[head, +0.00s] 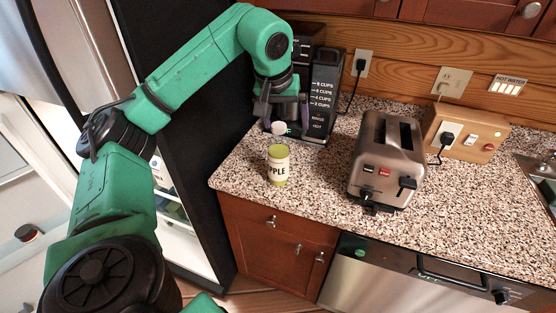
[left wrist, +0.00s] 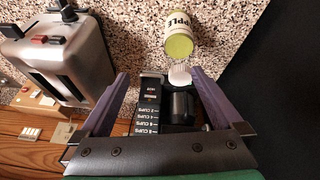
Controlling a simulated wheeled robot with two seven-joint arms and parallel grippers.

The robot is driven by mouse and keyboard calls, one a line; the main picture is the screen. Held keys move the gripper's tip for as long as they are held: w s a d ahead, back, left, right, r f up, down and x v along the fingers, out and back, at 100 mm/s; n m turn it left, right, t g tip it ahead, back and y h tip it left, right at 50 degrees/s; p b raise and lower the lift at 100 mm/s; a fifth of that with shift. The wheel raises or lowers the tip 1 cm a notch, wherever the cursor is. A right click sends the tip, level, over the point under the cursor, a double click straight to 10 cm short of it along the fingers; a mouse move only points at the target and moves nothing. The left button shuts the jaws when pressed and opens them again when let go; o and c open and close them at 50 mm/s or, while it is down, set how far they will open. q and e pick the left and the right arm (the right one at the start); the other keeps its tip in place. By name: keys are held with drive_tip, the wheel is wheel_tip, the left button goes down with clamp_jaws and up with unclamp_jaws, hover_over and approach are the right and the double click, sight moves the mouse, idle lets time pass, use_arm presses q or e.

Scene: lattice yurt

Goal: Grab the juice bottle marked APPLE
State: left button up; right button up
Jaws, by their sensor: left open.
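The juice bottle (head: 278,166) stands upright near the counter's left front corner. It has a green lid and a white label reading "PPLE" in the head view, its first letter out of sight. In the left wrist view the bottle (left wrist: 179,22) is at the top, its label partly legible. My left gripper (head: 284,116) is above the counter, behind the bottle and in front of the coffee maker. My right gripper is out of view.
A black coffee maker (head: 322,95) stands behind the gripper; a small white round piece (head: 278,128) shows just below the fingers. A steel toaster (head: 386,160) is right of the bottle. A wooden outlet box (head: 480,135) is further right. The speckled counter (head: 321,175) is clear between bottle and toaster.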

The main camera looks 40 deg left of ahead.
sight(278, 146)
use_arm(q)
drive_tip(key=shift+g+y, duration=0.3)
drive_tip(key=shift+y, duration=0.2)
drive_tip(key=a+f+p, duration=0.1)
drive_tip(key=f, duration=0.1)
drive_tip(key=w+a+f, duration=0.1)
drive_tip(key=a+f, duration=0.1)
drive_tip(key=f, duration=0.1)
drive_tip(key=a+f+p, duration=0.1)
drive_tip(key=f, duration=0.1)
drive_tip(key=shift+w+a+f+p, duration=0.2)
drive_tip(key=shift+w+p, duration=0.1)
drive_tip(key=shift+w, duration=0.05)
drive_tip(key=p+x, duration=0.1)
drive_tip(key=x, duration=0.1)
drive_tip(key=p+x, duration=0.1)
drive_tip(key=x, duration=0.2)
drive_tip(key=shift+d+f+p, duration=0.1)
drive_tip(key=shift+d+p, duration=0.1)
drive_tip(key=shift+p, duration=0.2)
drive_tip(key=shift+w+f, duration=0.1)
drive_tip(key=shift+f, duration=0.2)
clamp_jaws()
drive_tip(key=shift+r, duration=0.1)
